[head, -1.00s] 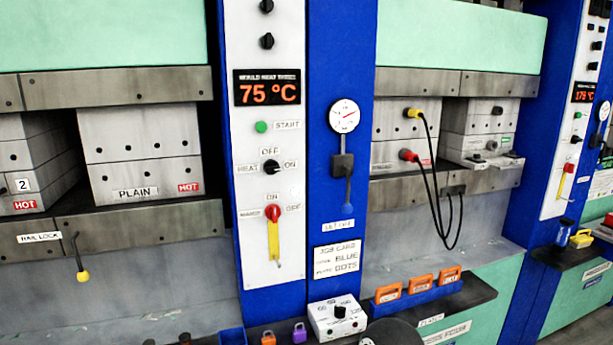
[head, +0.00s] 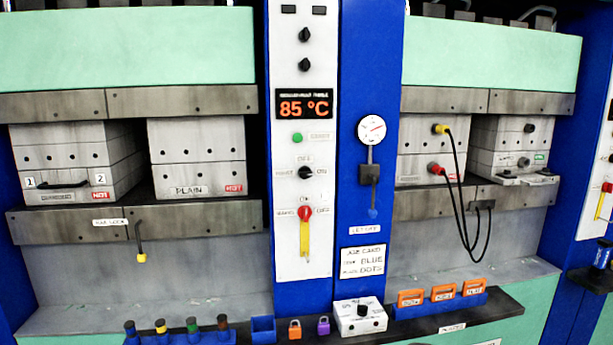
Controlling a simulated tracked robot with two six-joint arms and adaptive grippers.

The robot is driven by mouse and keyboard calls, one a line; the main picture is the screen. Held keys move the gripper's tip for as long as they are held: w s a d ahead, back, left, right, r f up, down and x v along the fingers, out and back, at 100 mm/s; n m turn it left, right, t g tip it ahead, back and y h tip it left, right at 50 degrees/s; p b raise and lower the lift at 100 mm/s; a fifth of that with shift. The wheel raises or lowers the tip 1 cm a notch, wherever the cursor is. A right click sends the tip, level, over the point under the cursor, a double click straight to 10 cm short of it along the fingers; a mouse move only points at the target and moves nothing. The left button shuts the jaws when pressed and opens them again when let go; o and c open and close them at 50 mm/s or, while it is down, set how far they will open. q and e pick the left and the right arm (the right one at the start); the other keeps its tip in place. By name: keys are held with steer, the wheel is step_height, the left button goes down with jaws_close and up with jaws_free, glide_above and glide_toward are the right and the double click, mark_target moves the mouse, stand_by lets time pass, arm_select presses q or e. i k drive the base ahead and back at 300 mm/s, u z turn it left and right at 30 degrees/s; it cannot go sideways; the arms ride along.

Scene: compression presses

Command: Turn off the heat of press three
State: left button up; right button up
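The white control panel (head: 303,255) stands upright in the centre, between a press bay on the left and a blue column. Its display (head: 305,104) reads 85 °C in orange; the label above it is blurred, but read MOULD HEAT THREE earlier. The black heat knob (head: 305,173) sits mid-panel, with OFF above it, HEAT to its left and ON to its right. The knob seems to lie sideways toward ON, but it is small. Neither of my grippers is in view.
A green start button (head: 297,138) is above the heat knob. A dial gauge (head: 371,129) is on the blue column. Padlocks (head: 294,329), a white knob box (head: 360,316) and orange tags (head: 444,293) line the ledge below. Black cables (head: 460,190) hang at right.

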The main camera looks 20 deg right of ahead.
mark_target(305, 171)
steer(key=u, duration=0.05)
steer(key=i, duration=0.9)
steer(key=z, duration=0.1)
